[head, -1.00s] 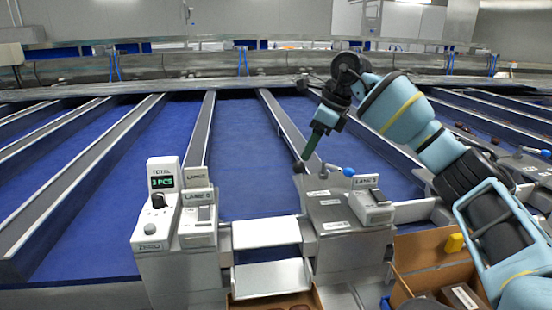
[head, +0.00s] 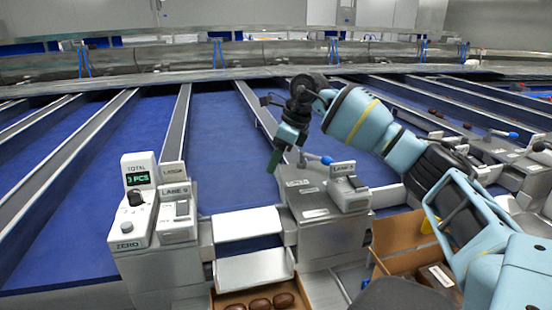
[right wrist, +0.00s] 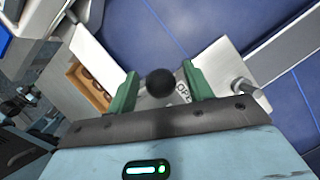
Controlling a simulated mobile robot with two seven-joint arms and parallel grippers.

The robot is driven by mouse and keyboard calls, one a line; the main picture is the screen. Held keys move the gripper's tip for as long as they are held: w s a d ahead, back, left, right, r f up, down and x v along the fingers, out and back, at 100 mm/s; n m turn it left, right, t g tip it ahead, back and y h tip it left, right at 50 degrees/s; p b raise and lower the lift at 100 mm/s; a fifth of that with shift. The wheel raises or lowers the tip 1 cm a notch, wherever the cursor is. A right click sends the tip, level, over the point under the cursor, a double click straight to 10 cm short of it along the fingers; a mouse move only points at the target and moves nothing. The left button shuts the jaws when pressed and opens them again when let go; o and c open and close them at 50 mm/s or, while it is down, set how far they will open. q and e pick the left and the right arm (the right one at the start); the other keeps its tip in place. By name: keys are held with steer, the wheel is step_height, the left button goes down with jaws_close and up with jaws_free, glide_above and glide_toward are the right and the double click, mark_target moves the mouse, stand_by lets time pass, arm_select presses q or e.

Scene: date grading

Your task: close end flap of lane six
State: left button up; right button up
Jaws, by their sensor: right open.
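My right gripper (head: 277,160) is open at the lane divider, left of a blue-knobbed lever (head: 326,160). In the right wrist view its green fingers (right wrist: 161,88) stand either side of a black ball knob (right wrist: 160,82), with gaps beside it. A partly covered label starting "OP" is beside the knob. In the head view the gripper hides this knob. The console marked LANE 6 (head: 175,222) is left of the blue lane end. A pale plate (head: 247,223) crosses that end, with another pale plate (head: 255,268) below it. My left gripper is out of view.
A cardboard box (head: 231,299) holding several brown dates is below the plates. A counter (head: 138,225) reading 3 PCS stands at the left. The LANE 5 console (head: 347,187) is close to the right gripper. Another cardboard box (head: 395,240) is under my right arm.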

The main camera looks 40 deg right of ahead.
steer(key=shift+w+f, duration=0.1)
steer(key=shift+f, duration=0.05)
steer(key=shift+c, duration=0.2)
jaws_close()
